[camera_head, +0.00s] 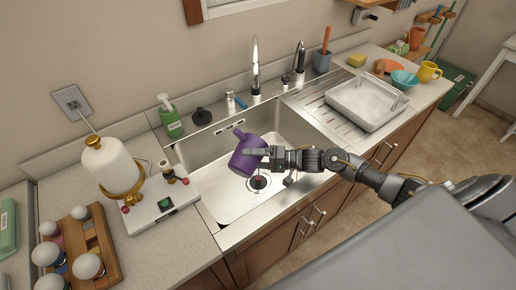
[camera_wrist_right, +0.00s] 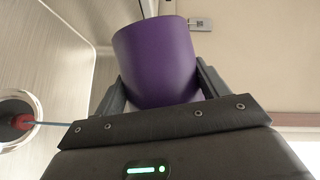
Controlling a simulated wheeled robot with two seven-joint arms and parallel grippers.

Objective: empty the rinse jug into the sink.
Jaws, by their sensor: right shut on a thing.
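The purple rinse jug (camera_head: 247,155) is over the metal sink basin (camera_head: 208,190), tilted with its upper end toward the back left. My right gripper (camera_head: 266,158) is shut on the jug from the right. In the right wrist view the jug (camera_wrist_right: 155,60) fills the space between the two fingers of the gripper (camera_wrist_right: 158,88). The inside of the jug is hidden, and I cannot tell whether it holds water. No stream from it can be made out. My left gripper is not in view.
The drain (camera_head: 258,183) lies below the jug. The faucet (camera_head: 256,65) stands behind the basin. A green soap bottle (camera_head: 171,121) is at its back left. A pale tray (camera_head: 364,104) sits on the drainboard at right. A white dispenser (camera_head: 112,163) stands on the left counter.

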